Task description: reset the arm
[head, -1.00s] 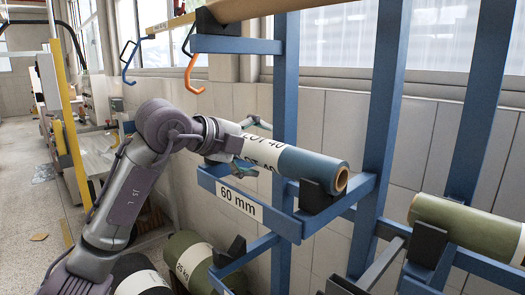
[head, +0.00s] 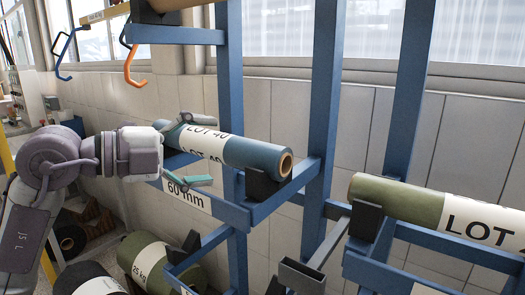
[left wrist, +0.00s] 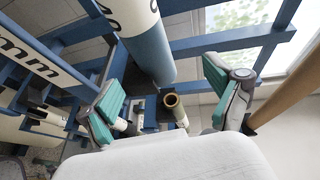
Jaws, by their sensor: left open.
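My left gripper (head: 190,152) is open and empty in the head view, at the left end of the blue paper roll (head: 254,153). Its two teal-padded fingers are spread, one above and one below the level of the roll. The roll has a white "LOT 40" band and rests on black cradles of the blue rack (head: 236,213), above a "60 mm" label. The left wrist view also shows the open gripper (left wrist: 172,95), with the blue roll (left wrist: 150,55) beyond the fingers. I cannot tell whether a finger touches the roll. My right gripper is not in view.
A green roll (head: 405,200) with a "LOT" band lies on the rack at the right. Lower rolls (head: 150,258) lie beneath the arm. An orange hook (head: 131,66) and a blue hook (head: 65,55) hang at upper left. Rack posts (head: 322,110) stand behind.

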